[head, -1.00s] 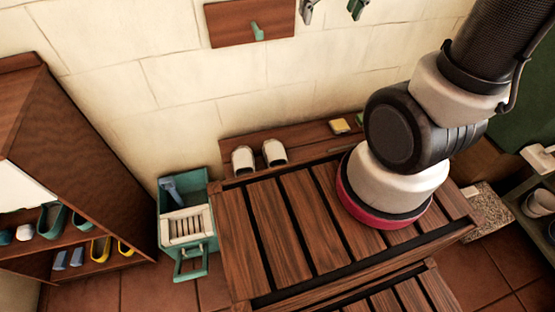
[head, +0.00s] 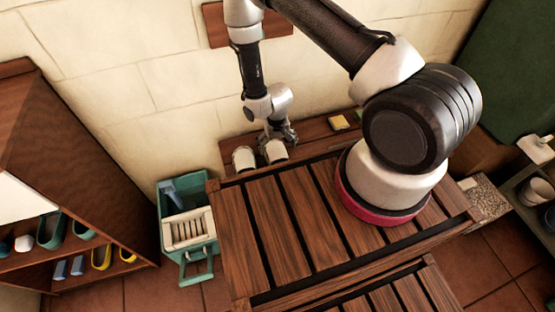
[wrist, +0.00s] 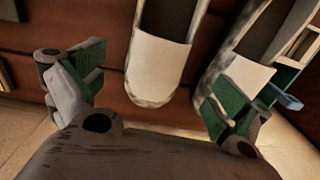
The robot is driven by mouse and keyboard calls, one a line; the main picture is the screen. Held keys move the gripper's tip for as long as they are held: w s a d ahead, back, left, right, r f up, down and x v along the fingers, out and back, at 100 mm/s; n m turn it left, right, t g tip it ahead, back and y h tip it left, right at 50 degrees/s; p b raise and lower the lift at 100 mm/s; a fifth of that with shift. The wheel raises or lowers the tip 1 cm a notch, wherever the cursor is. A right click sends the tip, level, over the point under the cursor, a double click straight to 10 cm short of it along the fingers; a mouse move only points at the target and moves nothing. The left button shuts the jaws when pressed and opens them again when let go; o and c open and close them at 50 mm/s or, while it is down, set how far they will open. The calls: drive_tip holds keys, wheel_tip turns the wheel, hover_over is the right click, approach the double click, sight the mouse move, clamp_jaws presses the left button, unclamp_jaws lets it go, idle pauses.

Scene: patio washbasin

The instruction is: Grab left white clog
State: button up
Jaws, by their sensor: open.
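Two white clogs stand side by side on the low wooden ledge against the wall. In the head view, the left white clog (head: 243,159) is nearer the green caddy, and the right white clog (head: 275,152) is beside it. My gripper (head: 279,137) is open above the right clog and partly covers it. In the wrist view, the right clog (wrist: 160,65) lies between my two spread fingers. The left clog (wrist: 247,72) is at the right there, partly behind my right-hand finger. I cannot tell whether that finger touches it.
The green caddy (head: 204,178) with a pale slatted thing and a blue tool stands left of the slatted wooden table (head: 268,215). A yellow block (head: 339,122) lies farther right on the ledge. A wooden shelf (head: 90,180) with footwear is at the left.

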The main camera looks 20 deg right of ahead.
sight(277, 158)
wheel_tip(277, 158, down, 8)
drive_tip(key=shift+s+d+f, duration=0.1)
drive_tip(key=shift+f, duration=0.1)
drive_tip(key=c, duration=1)
drive_tip(key=shift+r, duration=0.15)
drive_tip(key=shift+c, duration=0.2)
